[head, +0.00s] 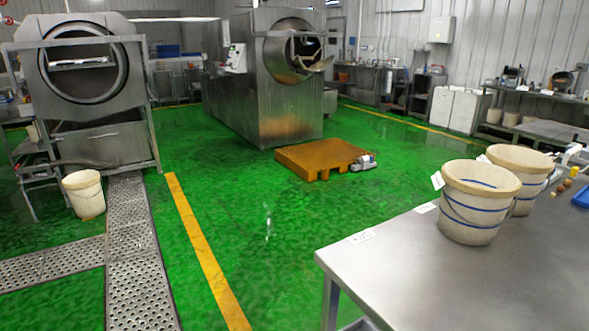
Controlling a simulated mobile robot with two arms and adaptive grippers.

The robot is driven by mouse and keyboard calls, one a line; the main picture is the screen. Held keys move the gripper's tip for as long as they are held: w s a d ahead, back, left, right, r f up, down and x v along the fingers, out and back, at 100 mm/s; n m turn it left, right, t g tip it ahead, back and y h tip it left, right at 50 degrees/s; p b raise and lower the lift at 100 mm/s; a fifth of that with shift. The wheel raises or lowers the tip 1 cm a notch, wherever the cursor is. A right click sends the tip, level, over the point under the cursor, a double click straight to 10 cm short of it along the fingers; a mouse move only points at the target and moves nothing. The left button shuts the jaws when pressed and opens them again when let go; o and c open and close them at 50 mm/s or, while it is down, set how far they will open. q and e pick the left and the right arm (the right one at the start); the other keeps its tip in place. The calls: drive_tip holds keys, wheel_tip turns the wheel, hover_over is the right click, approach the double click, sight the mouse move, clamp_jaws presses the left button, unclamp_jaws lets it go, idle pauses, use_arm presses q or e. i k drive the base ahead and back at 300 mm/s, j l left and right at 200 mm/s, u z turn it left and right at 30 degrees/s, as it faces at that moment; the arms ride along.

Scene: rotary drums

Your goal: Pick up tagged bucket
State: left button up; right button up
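Two cream buckets with blue bands stand upright on a steel table (400,270) at the right. The nearer bucket (472,215) has a small white tag (437,181) at the left of its rim. The farther bucket (520,160) stands just behind it to the right and is partly hidden by it. A small white patch that may be another tag (483,158) shows at its left rim. The writing on the tags is too small to read. Neither of my grippers is in view.
White labels lie on the table's left edge. A blue tray (581,196) is at the far right. A wooden pallet (320,157) and another bucket (84,194) stand on the green floor. Drum machines (265,85) stand behind. The floor left of the table is clear.

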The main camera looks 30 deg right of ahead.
sight(477, 196)
drive_tip(key=i+z, duration=0.15)
drive_tip(key=i, duration=0.65)
drive_tip(key=i+j+z, duration=0.15)
drive_tip(key=i, duration=0.65)
drive_tip(key=i+z, duration=0.25)
drive_tip(key=z, duration=0.15)
drive_tip(key=i+z, duration=0.2)
drive_tip(key=z, duration=0.25)
drive_tip(key=i+j+z, duration=0.2)
drive_tip(key=z, duration=0.2)
drive_tip(key=i+j+z, duration=0.2)
drive_tip(key=z, duration=0.2)
